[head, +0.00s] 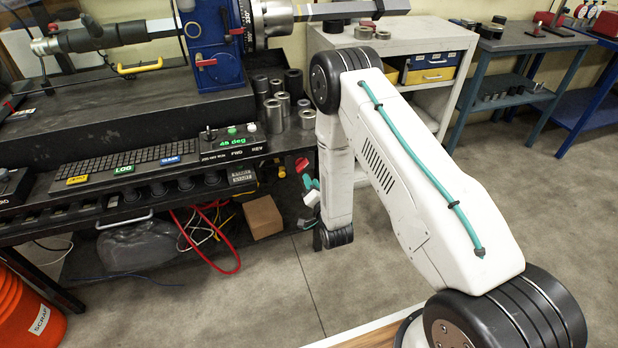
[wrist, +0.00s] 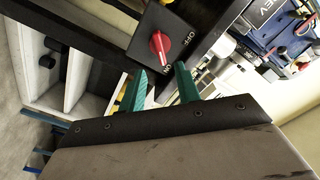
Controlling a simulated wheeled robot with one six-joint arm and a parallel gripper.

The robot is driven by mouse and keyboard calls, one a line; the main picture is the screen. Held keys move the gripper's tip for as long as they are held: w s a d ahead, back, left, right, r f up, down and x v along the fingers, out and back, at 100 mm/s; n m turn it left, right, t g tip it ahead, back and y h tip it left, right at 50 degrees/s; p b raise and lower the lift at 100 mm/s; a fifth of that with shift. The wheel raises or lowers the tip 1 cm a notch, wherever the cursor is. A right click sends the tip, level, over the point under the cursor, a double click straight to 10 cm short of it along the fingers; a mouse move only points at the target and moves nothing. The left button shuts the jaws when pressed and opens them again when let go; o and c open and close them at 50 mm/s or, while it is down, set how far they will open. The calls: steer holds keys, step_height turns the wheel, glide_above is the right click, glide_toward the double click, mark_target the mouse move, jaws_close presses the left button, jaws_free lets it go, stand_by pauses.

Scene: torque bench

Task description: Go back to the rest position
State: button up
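My gripper (wrist: 160,82) shows in the wrist view as two teal fingers with a clear gap between them and nothing held. In the wrist view, a black switch box with a red rotary knob (wrist: 159,45) and OFF and ON marks is just beyond the fingertips; I see no clear contact. In the head view, my white arm reaches down beside the bench's right end, and my gripper (head: 311,186) is partly hidden behind it. A small red part (head: 301,165) shows just above the fingers there.
The black bench (head: 150,200) carries a keyboard panel, a green "45 deg" display (head: 232,141) and a blue torque machine (head: 212,45). Metal sockets (head: 283,102) stand near my arm. A grey shelf unit (head: 440,38) is behind the arm. Floor at the right is clear.

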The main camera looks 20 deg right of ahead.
stand_by(0.5)
steer(key=s+f+n+g, duration=0.4)
steer(key=s+f+g, duration=0.2)
steer(key=f+g, duration=0.3)
steer(key=s+r+n+g, duration=0.1)
steer(key=s+r+g, duration=0.1)
steer(key=s+r, duration=0.9)
steer(key=s+d+r+n+g, duration=0.1)
steer(key=s+r+n+g, duration=0.1)
steer(key=s+r, duration=1)
steer(key=s+d+r+n+g, duration=0.1)
steer(key=s+r, duration=1.1)
steer(key=r, duration=1.3)
steer(key=n+g, duration=0.1)
steer(key=g, duration=0.1)
steer(key=shift+d+r+g, duration=0.25)
steer(key=shift+g, duration=0.05)
